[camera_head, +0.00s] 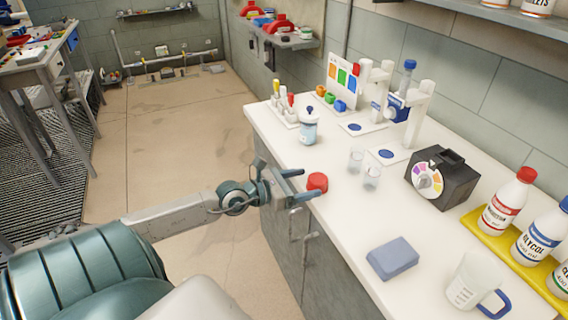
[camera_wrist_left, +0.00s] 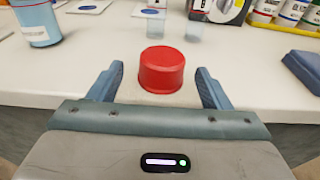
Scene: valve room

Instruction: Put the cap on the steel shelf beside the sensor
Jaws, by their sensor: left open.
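A red round cap (camera_head: 317,183) sits on the white counter near its left edge. In the left wrist view the cap (camera_wrist_left: 162,70) stands centred just ahead of my gripper, in line with the gap between the fingers. My left gripper (camera_head: 299,187) is open beside the cap at the counter edge, its fingers (camera_wrist_left: 160,88) apart with nothing held. My right gripper is not in view. A wall shelf (camera_head: 290,40) at the back holds red items and small parts; I cannot tell whether a sensor is on it.
A white and blue bottle (camera_head: 309,128), two clear beakers (camera_head: 372,177), a black device with a coloured dial (camera_head: 441,178) and a blue sponge-like block (camera_head: 392,258) stand on the counter (camera_head: 345,225). Cabinet doors lie below its edge. The floor (camera_head: 170,120) at left is mostly clear.

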